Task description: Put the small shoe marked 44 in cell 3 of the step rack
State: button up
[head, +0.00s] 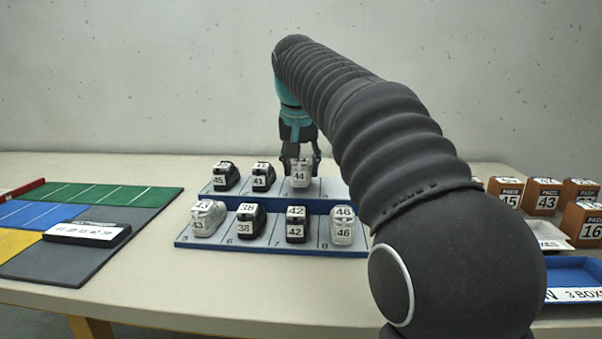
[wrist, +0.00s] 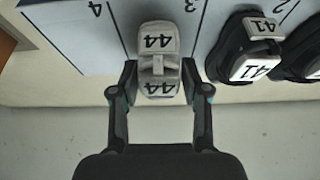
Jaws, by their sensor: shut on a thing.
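The light grey shoe marked 44 (head: 300,175) is at cell 3 on the upper step of the step rack (head: 333,190). My gripper (head: 300,155) is shut on it from above. In the wrist view the shoe (wrist: 158,58) sits upright between the two fingers, within the lines of cell 3. I cannot tell whether its sole rests on the step or hangs just above it. Cell 4 (wrist: 85,35), beside it, is empty in the wrist view; my arm partly hides it in the head view.
Black shoes 45 (head: 226,176) and 41 (head: 263,177) stand on the upper step left of shoe 44. The lower step holds shoes 43 (head: 207,218), 38 (head: 247,221), 42 (head: 296,224) and 46 (head: 343,226). A coloured mat (head: 150,197) lies left; boxes (head: 543,196) and a blue tray (head: 575,272) are right.

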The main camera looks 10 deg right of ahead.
jog(key=shift+f, duration=0.55)
jog(key=shift+f, duration=0.2)
jog(key=o, duration=1.1)
jog(key=shift+o, duration=0.2)
jog(key=shift+r, duration=0.1)
jog(key=p+v, duration=0.2)
jog(key=v, duration=1)
jog(key=shift+p, duration=0.35)
jog(key=shift+r, duration=0.15)
